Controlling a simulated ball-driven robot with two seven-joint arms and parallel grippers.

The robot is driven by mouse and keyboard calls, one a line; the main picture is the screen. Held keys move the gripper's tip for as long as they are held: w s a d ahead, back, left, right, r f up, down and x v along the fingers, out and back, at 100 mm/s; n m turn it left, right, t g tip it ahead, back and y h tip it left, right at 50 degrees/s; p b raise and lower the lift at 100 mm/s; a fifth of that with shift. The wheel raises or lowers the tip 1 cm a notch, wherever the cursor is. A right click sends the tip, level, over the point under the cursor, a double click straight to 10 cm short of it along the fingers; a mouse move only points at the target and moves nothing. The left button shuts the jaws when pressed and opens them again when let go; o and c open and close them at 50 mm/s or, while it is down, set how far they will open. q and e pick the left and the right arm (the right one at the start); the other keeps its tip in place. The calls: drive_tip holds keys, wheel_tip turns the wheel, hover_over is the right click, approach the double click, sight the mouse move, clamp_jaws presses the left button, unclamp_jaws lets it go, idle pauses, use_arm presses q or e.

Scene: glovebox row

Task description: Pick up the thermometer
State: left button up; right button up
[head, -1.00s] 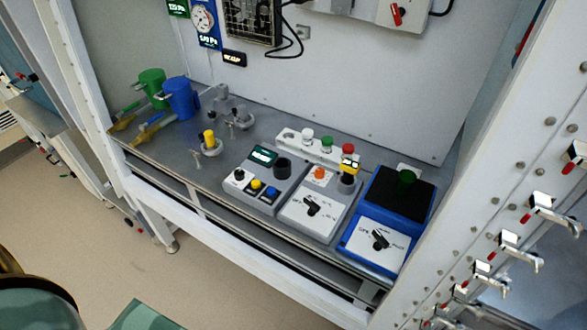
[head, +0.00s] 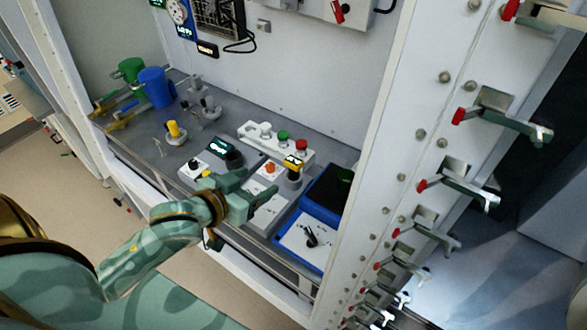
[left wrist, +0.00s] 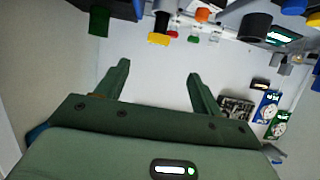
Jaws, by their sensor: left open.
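A small yellow-topped thermometer with a lit display (head: 294,162) appears to stand upright in a dark round holder on the middle grey device (head: 262,212). In the left wrist view, its yellow head (left wrist: 158,39) shows upside down beyond the fingertips. My left gripper (head: 258,184) is open and empty above the grey devices, just left of and nearer than the thermometer, not touching it. In the left wrist view, the two fingers (left wrist: 158,70) are spread apart with nothing between them. My right gripper is out of view.
A white strip with several coloured knobs (head: 259,144) lies behind. Blue (head: 156,87) and green (head: 131,69) cups stand at the left. A white post with red-tipped latches (head: 400,150) rises at the right.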

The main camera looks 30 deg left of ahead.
sight(290, 165)
use_arm(q)
drive_tip(key=b+x, duration=0.2)
drive_tip(key=x, duration=0.8)
drive_tip(key=shift+w+d+f, duration=0.1)
drive_tip(key=shift+w, duration=0.3)
drive_tip(key=b+x, duration=0.1)
drive_tip(key=x, duration=0.4)
drive_tip(key=shift+d+f+b, duration=0.1)
drive_tip(key=shift+f+b, duration=0.15)
drive_tip(key=shift+b, duration=0.1)
drive_tip(key=shift+r, duration=0.1)
drive_tip(key=c, duration=1.2)
